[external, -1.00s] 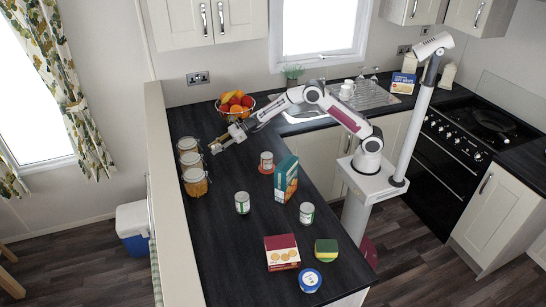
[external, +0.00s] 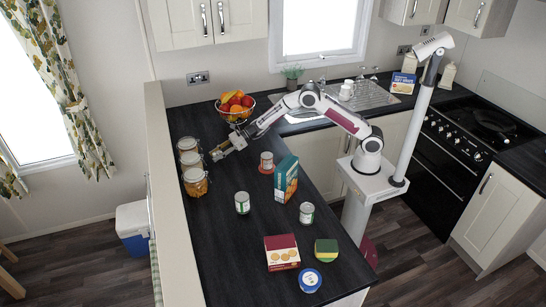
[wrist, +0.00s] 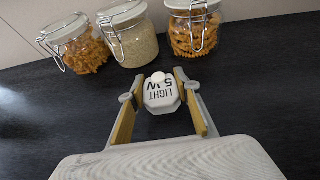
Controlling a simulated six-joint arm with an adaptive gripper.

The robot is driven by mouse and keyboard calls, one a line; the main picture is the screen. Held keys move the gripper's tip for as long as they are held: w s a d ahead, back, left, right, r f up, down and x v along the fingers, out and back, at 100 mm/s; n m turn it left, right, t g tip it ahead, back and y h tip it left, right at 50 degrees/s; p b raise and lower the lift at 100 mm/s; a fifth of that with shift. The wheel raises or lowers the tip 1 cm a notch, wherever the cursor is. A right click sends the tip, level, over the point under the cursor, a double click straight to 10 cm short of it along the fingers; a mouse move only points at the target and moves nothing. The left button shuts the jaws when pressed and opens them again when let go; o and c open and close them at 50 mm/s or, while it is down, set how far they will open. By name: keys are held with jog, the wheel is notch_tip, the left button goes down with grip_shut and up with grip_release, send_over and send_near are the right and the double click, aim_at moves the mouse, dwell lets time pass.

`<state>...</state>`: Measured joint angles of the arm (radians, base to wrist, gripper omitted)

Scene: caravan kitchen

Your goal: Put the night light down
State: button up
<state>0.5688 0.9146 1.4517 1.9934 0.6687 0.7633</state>
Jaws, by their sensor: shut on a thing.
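The night light (wrist: 161,94) is a small white block with "LIGHT 5 W" printed on it, seen in the wrist view between my gripper's two yellowish fingers. My gripper (wrist: 160,108) is shut on it. In the external view my gripper (external: 217,155) is low over the dark worktop (external: 222,225), just right of the glass jars. The night light is too small to make out clearly there. I cannot tell whether it touches the worktop.
Three clip-top jars (external: 190,162) stand along the left edge, close to my gripper; the wrist view shows them ahead. A fruit bowl (external: 235,106) is behind.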

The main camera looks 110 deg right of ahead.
aim_at(219, 153)
jog(key=shift+f, duration=0.2)
jog(key=o, duration=1.2)
jog(key=shift+s, duration=0.2)
jog(key=shift+v, duration=3.75)
jog(key=shift+d+r, duration=0.1)
jog(key=shift+d, duration=0.05)
jog(key=shift+w, duration=0.1)
jog(key=shift+o, duration=0.7)
